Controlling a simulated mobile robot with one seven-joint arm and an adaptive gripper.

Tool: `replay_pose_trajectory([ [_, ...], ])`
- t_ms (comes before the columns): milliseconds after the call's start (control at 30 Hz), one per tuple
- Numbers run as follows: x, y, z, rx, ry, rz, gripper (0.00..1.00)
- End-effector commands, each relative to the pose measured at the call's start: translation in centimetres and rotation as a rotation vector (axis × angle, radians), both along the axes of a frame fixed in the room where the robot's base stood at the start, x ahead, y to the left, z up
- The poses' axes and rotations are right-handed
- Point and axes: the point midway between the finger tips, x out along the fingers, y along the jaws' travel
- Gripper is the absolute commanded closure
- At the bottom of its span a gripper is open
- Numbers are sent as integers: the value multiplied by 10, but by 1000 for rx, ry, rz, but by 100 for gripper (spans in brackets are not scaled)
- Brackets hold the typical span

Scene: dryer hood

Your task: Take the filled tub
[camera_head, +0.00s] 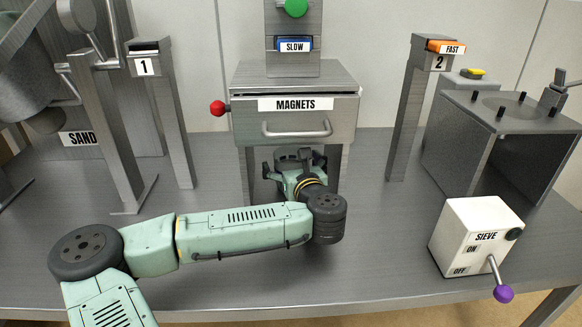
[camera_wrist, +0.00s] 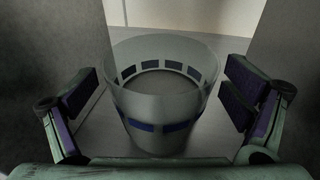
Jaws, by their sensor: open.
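The tub (camera_wrist: 160,130) stands upright between my fingers in the wrist view. It is a grey, see-through round tub with a band of dark blue patches, and grey material (camera_wrist: 163,82) lies inside it. My gripper (camera_wrist: 163,90) is open, with one finger pad on each side of the tub and a visible gap on both sides. In the head view my gripper (camera_head: 297,162) reaches in under the MAGNETS box (camera_head: 296,112), between its legs. There the tub is mostly hidden behind my gripper.
The legs of the MAGNETS box stand close on both sides of my gripper. A red knob (camera_head: 217,108) sticks out at its left. Post 1 (camera_head: 165,115) and post 2 (camera_head: 410,105) flank it. A SIEVE switch box (camera_head: 476,237) stands at front right.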

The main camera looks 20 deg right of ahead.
Motion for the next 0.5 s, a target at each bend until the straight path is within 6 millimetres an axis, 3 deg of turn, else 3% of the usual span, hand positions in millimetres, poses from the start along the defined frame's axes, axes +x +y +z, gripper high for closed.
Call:
replay_pose_trajectory([
  [267, 5, -1, -1, 0, 0, -2, 5],
  [500, 5, -1, -1, 0, 0, -2, 20],
])
